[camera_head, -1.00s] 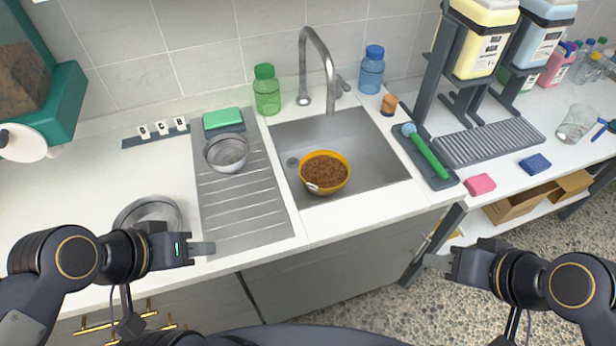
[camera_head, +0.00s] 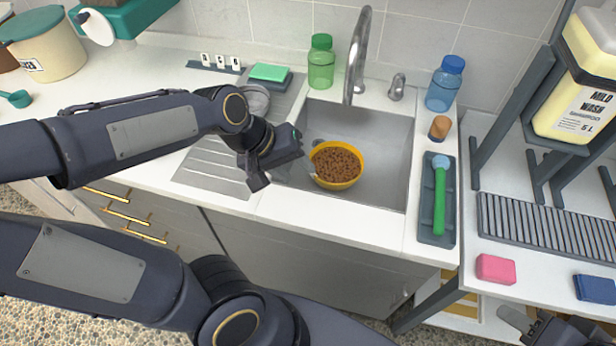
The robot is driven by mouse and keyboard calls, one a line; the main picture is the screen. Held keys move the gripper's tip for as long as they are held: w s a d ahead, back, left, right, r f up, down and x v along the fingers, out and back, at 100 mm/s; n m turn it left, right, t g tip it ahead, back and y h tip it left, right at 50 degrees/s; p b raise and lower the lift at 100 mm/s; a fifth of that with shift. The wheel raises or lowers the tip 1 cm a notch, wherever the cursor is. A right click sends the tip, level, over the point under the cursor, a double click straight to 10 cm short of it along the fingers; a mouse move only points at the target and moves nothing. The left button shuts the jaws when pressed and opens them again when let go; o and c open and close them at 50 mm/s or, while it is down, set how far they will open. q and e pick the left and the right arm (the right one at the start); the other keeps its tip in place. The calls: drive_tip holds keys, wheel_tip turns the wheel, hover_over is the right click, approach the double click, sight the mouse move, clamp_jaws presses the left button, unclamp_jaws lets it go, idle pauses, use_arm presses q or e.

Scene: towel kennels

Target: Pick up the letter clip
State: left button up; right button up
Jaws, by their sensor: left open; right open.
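Several small white letter clips (camera_head: 221,62) stand on a dark strip on the counter, against the back wall. A small pale piece (camera_head: 313,171) shows at the left rim of the orange bowl (camera_head: 350,180); I cannot tell whether it is a letter clip. The bowl holds brown pellets and sits in the sink. My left gripper (camera_head: 286,176) is open, over the sink's left edge beside the bowl's left rim. I cannot tell whether it touches the bowl. My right gripper (camera_head: 535,328) is partly in view at the bottom right, open and away from the bowl.
The tap (camera_head: 358,60) stands behind the sink (camera_head: 386,150), between a green bottle (camera_head: 321,65) and a blue bottle (camera_head: 444,88). A tray with a green-handled brush (camera_head: 439,205) lies right of the sink. My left arm partly covers a metal bowl (camera_head: 254,101) on the drainer.

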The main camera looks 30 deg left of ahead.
use_arm(q)
drive_tip(key=w+a+f+n+y+b, duration=0.1)
drive_tip(key=w+f+b, duration=0.1)
drive_tip(key=w+f, duration=0.2)
drive_tip(key=w+a+f+n+y+b, duration=0.1)
drive_tip(key=w+f+n+b, duration=0.1)
drive_tip(key=w+f, duration=0.2)
drive_tip(key=w+a+f+n+y+b, duration=0.1)
drive_tip(key=w+f+b, duration=0.1)
drive_tip(key=w+f, duration=0.3)
drive_tip(key=shift+a+f+n+g+y+b, duration=0.15)
drive_tip(key=shift+f+n+g+y, duration=0.05)
drive_tip(key=shift+f, duration=0.8)
drive_tip(key=shift+a+f+n+g+y+b, duration=0.15)
drive_tip(key=shift+f+n+g+y, duration=0.05)
drive_tip(key=shift+f, duration=0.75)
use_arm(e)
wheel_tip(320, 180, down, 8)
drive_tip(key=shift+d, duration=0.4)
use_arm(q)
drive_tip(key=shift+s, duration=0.1)
drive_tip(key=shift+c, duration=0.2)
use_arm(e)
drive_tip(key=shift+r, duration=0.1)
use_arm(q)
clamp_jaws()
use_arm(e)
drive_tip(key=shift+w, duration=0.1)
